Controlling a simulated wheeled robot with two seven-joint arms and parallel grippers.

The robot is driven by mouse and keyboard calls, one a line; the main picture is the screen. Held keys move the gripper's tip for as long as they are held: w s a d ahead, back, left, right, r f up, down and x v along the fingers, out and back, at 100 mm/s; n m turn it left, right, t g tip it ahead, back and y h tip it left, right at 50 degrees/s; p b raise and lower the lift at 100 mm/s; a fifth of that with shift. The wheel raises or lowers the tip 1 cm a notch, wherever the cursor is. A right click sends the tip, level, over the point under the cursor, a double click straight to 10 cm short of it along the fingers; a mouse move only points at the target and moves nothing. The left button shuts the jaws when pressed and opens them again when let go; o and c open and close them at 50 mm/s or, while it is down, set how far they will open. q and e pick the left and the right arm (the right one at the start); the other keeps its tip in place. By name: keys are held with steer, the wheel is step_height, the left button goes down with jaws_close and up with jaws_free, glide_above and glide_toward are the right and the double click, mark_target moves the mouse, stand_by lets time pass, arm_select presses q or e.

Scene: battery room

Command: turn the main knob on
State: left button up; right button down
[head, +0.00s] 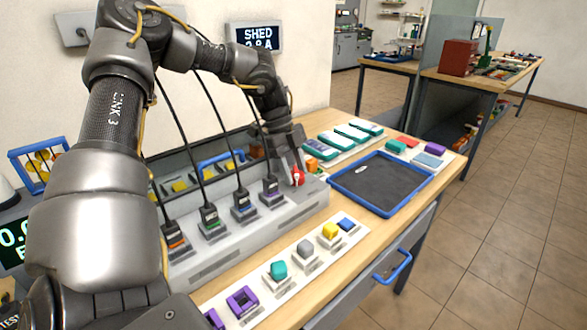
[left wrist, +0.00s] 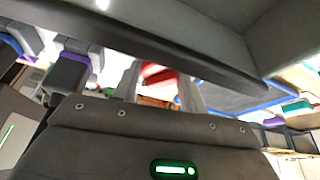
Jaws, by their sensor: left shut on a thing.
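The main knob (head: 297,178) is red with a white mark and sits at the right end of the grey charger block (head: 318,196). My left gripper (head: 293,165) reaches down to it from above and is shut on it. In the left wrist view the red knob (left wrist: 157,76) shows between the two fingers, partly hidden by the gripper body. Which way the knob is turned is hard to tell. My right gripper is not in view.
Several plugs on black cables stand in the charger block left of the knob. A blue-rimmed tray (head: 345,190) lies to the right. A white strip (head: 292,282) with small coloured blocks lies in front. Teal-topped items (head: 350,132) lie behind. A wall sign (head: 258,38) hangs above.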

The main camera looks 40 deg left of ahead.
arm_select(q)
steer(key=shift+w+m+g, duration=0.1)
steer(key=shift+m+g, duration=0.3)
steer(key=shift+m, duration=0.6)
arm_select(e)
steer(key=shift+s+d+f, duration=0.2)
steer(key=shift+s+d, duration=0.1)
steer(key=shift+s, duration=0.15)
arm_select(q)
steer(key=o, duration=1)
steer(key=shift+c, duration=0.2)
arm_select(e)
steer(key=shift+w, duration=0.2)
